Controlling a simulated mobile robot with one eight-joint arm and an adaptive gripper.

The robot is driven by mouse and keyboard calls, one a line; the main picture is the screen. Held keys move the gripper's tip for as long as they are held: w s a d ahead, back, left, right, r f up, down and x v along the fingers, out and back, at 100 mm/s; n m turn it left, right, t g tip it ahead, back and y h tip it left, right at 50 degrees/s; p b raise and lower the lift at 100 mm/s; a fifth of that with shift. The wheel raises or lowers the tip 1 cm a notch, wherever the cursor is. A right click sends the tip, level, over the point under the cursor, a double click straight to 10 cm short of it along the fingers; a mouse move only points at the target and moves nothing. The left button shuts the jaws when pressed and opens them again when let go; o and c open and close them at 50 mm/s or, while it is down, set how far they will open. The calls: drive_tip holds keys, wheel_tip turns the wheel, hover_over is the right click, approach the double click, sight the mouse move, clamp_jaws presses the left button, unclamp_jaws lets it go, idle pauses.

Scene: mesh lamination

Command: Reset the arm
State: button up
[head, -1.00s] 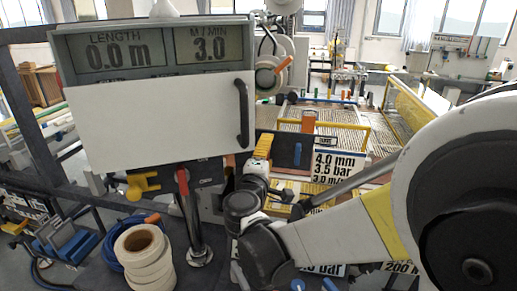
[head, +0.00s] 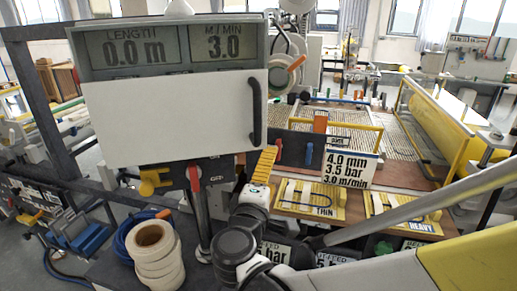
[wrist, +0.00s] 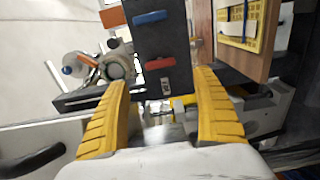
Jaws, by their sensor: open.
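My gripper (head: 264,165) shows in the head view with its yellow ribbed fingers in front of the dark control panel, right of the white cabinet door. In the wrist view my gripper (wrist: 160,95) has its two yellow fingers spread wide apart with nothing between them. My arm reaches in from the lower right of the head view. Beyond the fingers in the wrist view is a dark panel (wrist: 147,48) with a blue handle (wrist: 150,17) and a red handle (wrist: 160,63).
A display cabinet (head: 170,115) with a black door handle (head: 256,110) stands close at left. A red lever (head: 193,177), a yellow valve (head: 153,181) and tape rolls (head: 153,255) are below it. A settings sign (head: 349,169) and yellow trays (head: 310,200) lie right.

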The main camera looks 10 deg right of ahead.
drive_tip(key=shift+v, duration=0.85)
drive_tip(key=shift+d, duration=0.1)
drive_tip(key=s+d+f+m+g+y, duration=0.2)
drive_tip(key=s+d+f+m+g, duration=0.65)
drive_tip(key=d, duration=0.35)
drive_tip(key=s+a+f+m+y, duration=0.2)
drive_tip(key=s+a+m+y, duration=0.1)
drive_tip(key=s, duration=0.6)
drive_tip(key=shift+m+g+y, duration=0.45)
drive_tip(key=shift+m+y, duration=0.4)
drive_tip(key=shift+y, duration=0.15)
